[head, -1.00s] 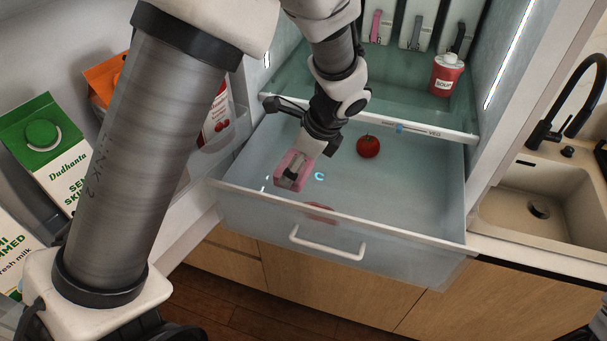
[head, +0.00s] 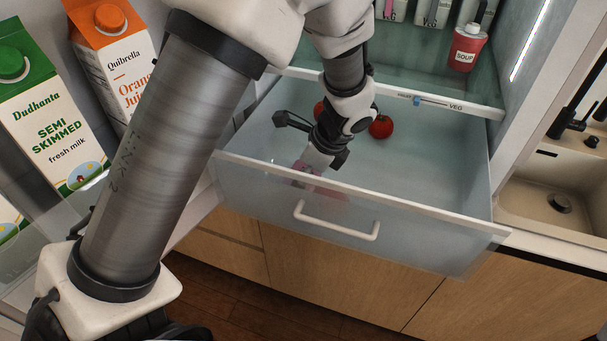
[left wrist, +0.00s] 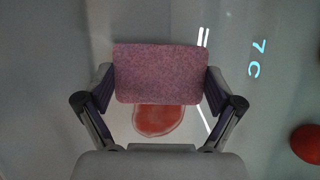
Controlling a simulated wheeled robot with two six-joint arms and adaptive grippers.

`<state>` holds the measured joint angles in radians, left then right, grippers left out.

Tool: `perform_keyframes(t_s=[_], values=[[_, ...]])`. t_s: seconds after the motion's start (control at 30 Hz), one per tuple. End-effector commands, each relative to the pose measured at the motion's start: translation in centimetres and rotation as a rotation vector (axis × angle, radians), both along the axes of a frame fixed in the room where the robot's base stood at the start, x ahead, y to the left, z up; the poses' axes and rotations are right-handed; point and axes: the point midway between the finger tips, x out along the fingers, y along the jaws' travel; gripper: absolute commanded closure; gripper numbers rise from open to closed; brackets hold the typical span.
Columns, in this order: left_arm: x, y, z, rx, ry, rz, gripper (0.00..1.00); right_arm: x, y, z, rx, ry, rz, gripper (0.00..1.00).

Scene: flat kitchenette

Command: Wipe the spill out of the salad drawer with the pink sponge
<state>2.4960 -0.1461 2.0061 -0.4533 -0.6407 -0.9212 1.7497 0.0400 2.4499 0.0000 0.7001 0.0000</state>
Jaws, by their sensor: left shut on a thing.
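The pink sponge (left wrist: 160,73) is held between the fingers of my left gripper (head: 310,162). In the head view the sponge (head: 302,172) is low in the salad drawer (head: 440,165), partly behind its clear front wall. The drawer is pulled out. The red spill (left wrist: 158,121) lies on the drawer floor, just below the sponge in the left wrist view and partly covered by it. Through the front wall the spill (head: 330,193) is a faint pink patch. I cannot tell whether the sponge touches the floor. My right gripper is not in view.
A tomato (head: 381,126) lies in the drawer right of my wrist; another (head: 319,110) is partly hidden behind it. The front handle (head: 337,222) is clear. Cartons (head: 55,120) stand at left. The drawer's right side is free.

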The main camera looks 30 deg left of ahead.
Motion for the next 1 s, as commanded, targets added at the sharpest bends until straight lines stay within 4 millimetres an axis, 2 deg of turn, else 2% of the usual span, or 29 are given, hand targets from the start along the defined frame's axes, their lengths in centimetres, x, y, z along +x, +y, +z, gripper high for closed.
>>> perform_keyframes(t_s=[0.47, 1.0], values=[[0.0, 0.0, 0.1, 0.0, 0.0, 0.0, 0.36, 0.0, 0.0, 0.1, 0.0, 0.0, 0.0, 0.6], [0.0, 0.0, -0.9, 0.001, 0.0, 0.0, 0.36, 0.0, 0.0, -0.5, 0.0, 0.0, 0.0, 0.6]])
